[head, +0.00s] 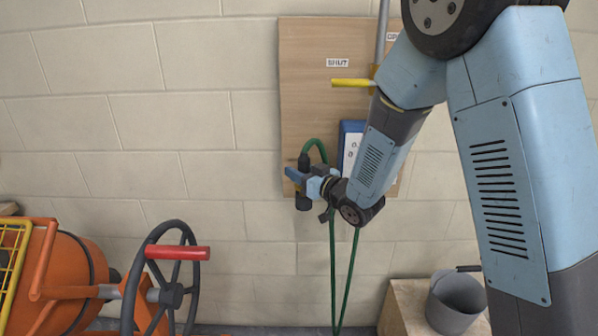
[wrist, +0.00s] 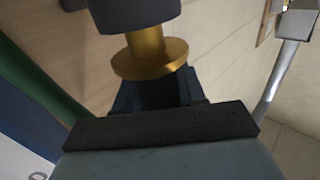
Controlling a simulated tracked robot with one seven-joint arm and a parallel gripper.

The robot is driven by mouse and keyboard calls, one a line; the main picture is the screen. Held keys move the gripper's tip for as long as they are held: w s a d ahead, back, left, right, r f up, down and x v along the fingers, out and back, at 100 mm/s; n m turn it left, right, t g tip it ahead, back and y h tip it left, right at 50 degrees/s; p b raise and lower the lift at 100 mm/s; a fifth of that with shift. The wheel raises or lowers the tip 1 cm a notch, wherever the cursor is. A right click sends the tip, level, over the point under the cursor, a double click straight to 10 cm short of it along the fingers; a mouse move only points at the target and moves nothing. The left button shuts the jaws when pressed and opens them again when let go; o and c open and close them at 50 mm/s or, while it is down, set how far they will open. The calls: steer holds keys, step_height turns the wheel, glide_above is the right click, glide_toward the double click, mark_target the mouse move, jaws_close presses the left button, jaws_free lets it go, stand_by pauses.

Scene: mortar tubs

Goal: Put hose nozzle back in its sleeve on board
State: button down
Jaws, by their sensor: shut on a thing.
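The hose nozzle (head: 304,160) is a dark upright cylinder in front of the board (head: 305,100), with the green hose (head: 318,143) looping from its top. My gripper (head: 300,180), with blue fingers, is shut on it near the board's lower left part. In the wrist view the nozzle shows as a dark grey cylinder (wrist: 138,12) with a brass collar (wrist: 150,60), just beyond my fingers (wrist: 155,92). A dark cylindrical part (head: 303,200) shows below my fingers. I cannot tell whether it is the nozzle's lower end or the sleeve.
A yellow valve lever (head: 352,82) sits on the board beside a grey pipe (head: 382,30), under a "SHUT" label. A blue box (head: 350,138) is right of the nozzle. An orange mixer (head: 70,280) with a handwheel (head: 172,290) stands left; a grey bucket (head: 455,303) stands right.

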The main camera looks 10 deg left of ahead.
steer(key=shift+f, duration=0.65)
stand_by(0.5)
steer(key=c, duration=0.6)
jaws_free()
